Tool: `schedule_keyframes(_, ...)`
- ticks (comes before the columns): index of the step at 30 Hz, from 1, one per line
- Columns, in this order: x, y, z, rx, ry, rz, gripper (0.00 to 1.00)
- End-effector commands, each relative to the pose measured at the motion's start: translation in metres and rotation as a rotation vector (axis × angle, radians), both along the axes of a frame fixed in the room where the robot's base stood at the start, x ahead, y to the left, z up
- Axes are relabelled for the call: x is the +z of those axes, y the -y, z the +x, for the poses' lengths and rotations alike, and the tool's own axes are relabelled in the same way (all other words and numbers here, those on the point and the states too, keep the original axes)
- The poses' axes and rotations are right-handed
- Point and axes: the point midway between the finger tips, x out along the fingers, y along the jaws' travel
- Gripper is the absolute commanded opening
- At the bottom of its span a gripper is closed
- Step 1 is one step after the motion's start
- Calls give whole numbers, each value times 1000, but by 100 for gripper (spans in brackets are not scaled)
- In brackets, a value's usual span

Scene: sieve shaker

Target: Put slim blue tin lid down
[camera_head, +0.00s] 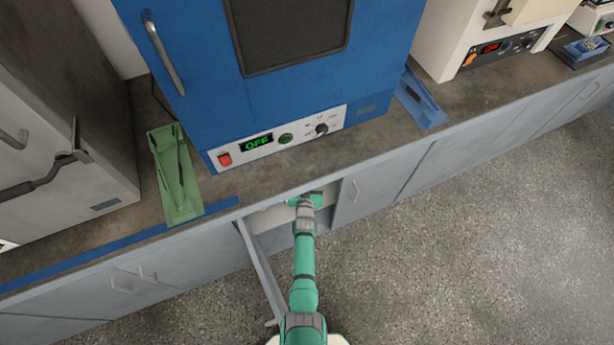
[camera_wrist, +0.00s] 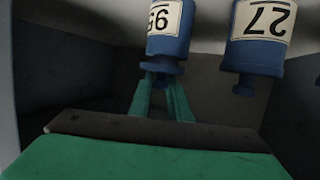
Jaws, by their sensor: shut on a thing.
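In the wrist view my gripper (camera_wrist: 162,84) is shut on the small knob of a blue lid (camera_wrist: 163,66), with one green finger on each side. The lid is at the end of the slimmer blue tin (camera_wrist: 168,46), which has a white number label. Lid and tin appear to touch; I cannot tell whether the lid is fully seated. The tin appears upside down in this view. In the head view my gripper (camera_head: 306,200) reaches into an open cupboard under the counter, and the tin and lid are hidden there.
A wider blue tin (camera_wrist: 258,36) labelled 27, with a knobbed lid, stands close beside the slim one. The cupboard door (camera_head: 262,272) hangs open left of my arm. The counter edge is just above my gripper. A blue oven (camera_head: 280,100) and a green tray (camera_head: 174,175) are on the counter.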

Motion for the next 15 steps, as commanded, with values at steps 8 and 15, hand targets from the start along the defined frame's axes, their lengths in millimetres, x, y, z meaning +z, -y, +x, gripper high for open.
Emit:
schedule_keyframes(8, -7, -4, 0, 5, -1, 1, 0)
schedule_keyframes(15, -12, -2, 0, 3, 0, 0, 0)
